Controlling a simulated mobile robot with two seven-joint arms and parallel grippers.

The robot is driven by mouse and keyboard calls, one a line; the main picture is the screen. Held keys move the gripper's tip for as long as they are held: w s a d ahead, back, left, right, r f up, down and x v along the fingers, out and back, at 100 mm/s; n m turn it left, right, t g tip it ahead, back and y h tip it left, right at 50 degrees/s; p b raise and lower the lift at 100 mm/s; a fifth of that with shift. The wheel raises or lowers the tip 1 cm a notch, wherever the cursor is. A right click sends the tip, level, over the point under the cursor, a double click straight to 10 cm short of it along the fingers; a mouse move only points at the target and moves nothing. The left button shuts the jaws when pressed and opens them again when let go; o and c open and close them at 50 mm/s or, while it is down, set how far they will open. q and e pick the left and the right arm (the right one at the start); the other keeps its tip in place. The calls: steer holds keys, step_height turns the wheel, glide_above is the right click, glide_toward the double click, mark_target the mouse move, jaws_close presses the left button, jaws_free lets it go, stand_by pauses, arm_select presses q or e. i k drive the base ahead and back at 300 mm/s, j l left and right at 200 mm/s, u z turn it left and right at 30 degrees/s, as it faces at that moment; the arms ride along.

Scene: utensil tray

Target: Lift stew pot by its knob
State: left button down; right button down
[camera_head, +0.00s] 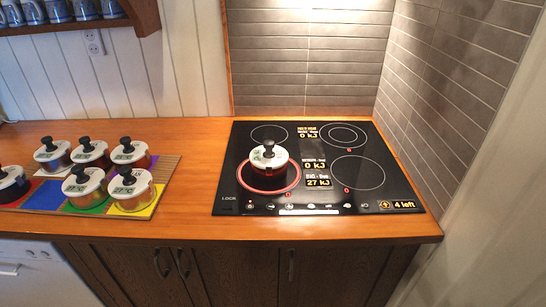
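A red pot with a white lid and a black knob (268,160) stands upright on the front-left ring of the black hob (322,204). That ring glows red around it. Several similar pots with white lids and black knobs stand on a coloured board (84,209) at the left, among them a pot at its front right (131,195) and a pot at its back right (129,155). I cannot tell which one is the stew pot. Neither of my grippers shows in this view.
The wooden counter (198,160) is clear between the board and the hob. The other hob rings are empty. A tiled wall (464,80) closes off the right side and back. A shelf (81,23) with several blue mugs hangs at the upper left.

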mark_target(278, 169)
steer(key=i+j+z, duration=0.15)
steer(key=z, duration=0.3)
steer(key=i+j+z, duration=0.1)
steer(key=j+z, duration=0.4)
steer(key=l, duration=0.15)
